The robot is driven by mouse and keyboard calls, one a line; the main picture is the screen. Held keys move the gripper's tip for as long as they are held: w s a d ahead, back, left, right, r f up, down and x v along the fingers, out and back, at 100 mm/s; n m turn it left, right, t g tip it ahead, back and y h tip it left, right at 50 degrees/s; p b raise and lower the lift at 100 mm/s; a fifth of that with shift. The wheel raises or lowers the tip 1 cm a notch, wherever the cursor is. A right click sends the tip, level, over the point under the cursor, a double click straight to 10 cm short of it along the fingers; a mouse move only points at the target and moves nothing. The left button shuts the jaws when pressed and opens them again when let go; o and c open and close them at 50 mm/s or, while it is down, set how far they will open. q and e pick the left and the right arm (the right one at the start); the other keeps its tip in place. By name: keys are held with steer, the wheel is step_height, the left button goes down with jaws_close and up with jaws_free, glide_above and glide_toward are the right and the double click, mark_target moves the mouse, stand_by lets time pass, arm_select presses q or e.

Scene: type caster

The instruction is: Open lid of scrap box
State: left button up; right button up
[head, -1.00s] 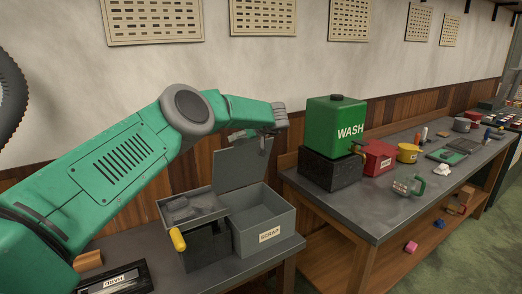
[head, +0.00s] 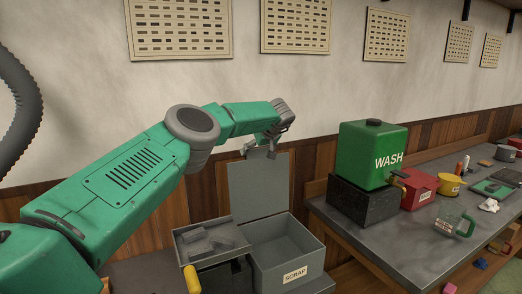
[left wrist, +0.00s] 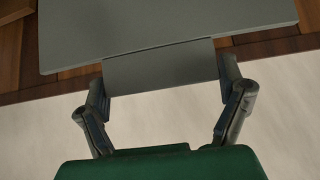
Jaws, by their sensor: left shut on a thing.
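The scrap box (head: 290,262) is a grey open-topped box labelled SCRAP, on the lower bench in the head view. Its flat grey lid (head: 259,187) stands up steeply at the back of the box, so the opening shows. My left gripper (head: 263,148) is at the lid's top edge, shut on the small tab there. In the left wrist view the two fingers of my left gripper (left wrist: 164,84) are on either side of the tab (left wrist: 160,68), with the lid (left wrist: 165,22) beyond it. My right gripper is not in view.
A grey tray (head: 190,258) holding dark pieces sits left of the box, with a yellow handle (head: 191,279) in front. To the right, a workbench (head: 385,232) carries a green WASH tank (head: 368,150) on a black block. The wall is close behind the lid.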

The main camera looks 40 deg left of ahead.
arm_select(q)
steer(key=shift+a+f, duration=0.1)
steer(key=shift+f, duration=0.55)
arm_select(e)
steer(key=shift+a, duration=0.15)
arm_select(q)
steer(key=shift+s, duration=0.1)
steer(key=o, duration=1.5)
steer(key=shift+c, duration=0.2)
steer(key=shift+w+a+f, duration=0.1)
steer(key=shift+w, duration=0.25)
steer(key=shift+a, duration=0.1)
steer(key=shift+r, duration=0.3)
steer(key=v, duration=1.1)
steer(key=shift+d, duration=0.25)
steer(key=shift+w, duration=0.15)
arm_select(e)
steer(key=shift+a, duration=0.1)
